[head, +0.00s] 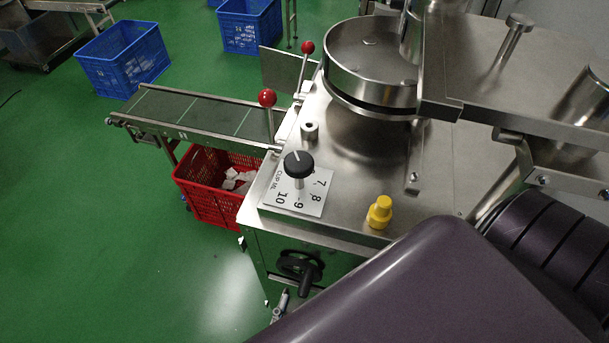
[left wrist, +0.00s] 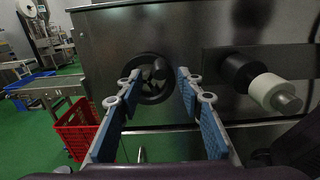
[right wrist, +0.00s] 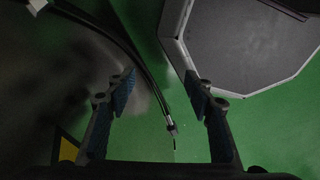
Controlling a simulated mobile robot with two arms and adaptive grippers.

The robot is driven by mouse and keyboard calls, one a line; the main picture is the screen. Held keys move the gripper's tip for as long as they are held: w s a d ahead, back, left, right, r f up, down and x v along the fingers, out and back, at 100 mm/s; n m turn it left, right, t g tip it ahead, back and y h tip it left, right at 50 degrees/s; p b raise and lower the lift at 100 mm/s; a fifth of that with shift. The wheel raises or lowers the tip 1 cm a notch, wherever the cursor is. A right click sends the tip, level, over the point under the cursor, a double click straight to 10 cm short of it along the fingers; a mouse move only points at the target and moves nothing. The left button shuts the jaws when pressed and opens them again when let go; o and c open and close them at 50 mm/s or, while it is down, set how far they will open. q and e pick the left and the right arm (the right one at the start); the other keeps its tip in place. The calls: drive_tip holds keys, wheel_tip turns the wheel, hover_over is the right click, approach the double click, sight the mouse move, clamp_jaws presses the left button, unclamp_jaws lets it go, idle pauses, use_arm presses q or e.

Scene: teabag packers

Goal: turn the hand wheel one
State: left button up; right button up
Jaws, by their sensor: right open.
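The hand wheel (head: 299,266) is a dark wheel with a handle on the front panel of the steel machine, below its top plate. In the left wrist view the hand wheel (left wrist: 154,88) lies straight ahead, between and beyond my left fingers. My left gripper (left wrist: 158,76) is open and empty, its blue-padded fingers apart on either side of the wheel in the picture. I cannot tell whether they touch it. In the head view only a bit of my left gripper (head: 280,306) shows, below the wheel; my arm hides the rest. My right gripper (right wrist: 160,85) is open and empty.
A black knob (head: 298,164) over a numbered plate and a yellow knob (head: 380,212) stand on the machine top. A red crate (head: 205,205) stands below the conveyor (head: 190,112). A black-and-white roller (left wrist: 262,85) juts out right of the wheel. Green floor lies open at left.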

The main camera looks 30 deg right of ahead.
sight(303, 291)
use_arm(q)
drive_tip(key=p+x, duration=0.1)
drive_tip(key=x, duration=0.3)
drive_tip(key=shift+w+d+r, duration=0.1)
drive_tip(key=shift+r, duration=0.05)
drive_tip(key=shift+w+d+p, duration=0.3)
drive_tip(key=shift+w+d, duration=0.1)
drive_tip(key=shift+d, duration=0.05)
drive_tip(key=shift+f, duration=0.2)
use_arm(e)
drive_tip(key=shift+s+d+r, duration=0.35)
drive_tip(key=shift+r, duration=0.15)
drive_tip(key=shift+s+d+r, duration=0.3)
drive_tip(key=shift+d+r, duration=0.05)
drive_tip(key=shift+r, duration=0.15)
drive_tip(key=shift+w, duration=0.1)
use_arm(q)
clamp_jaws()
use_arm(e)
drive_tip(key=shift+a, duration=0.55)
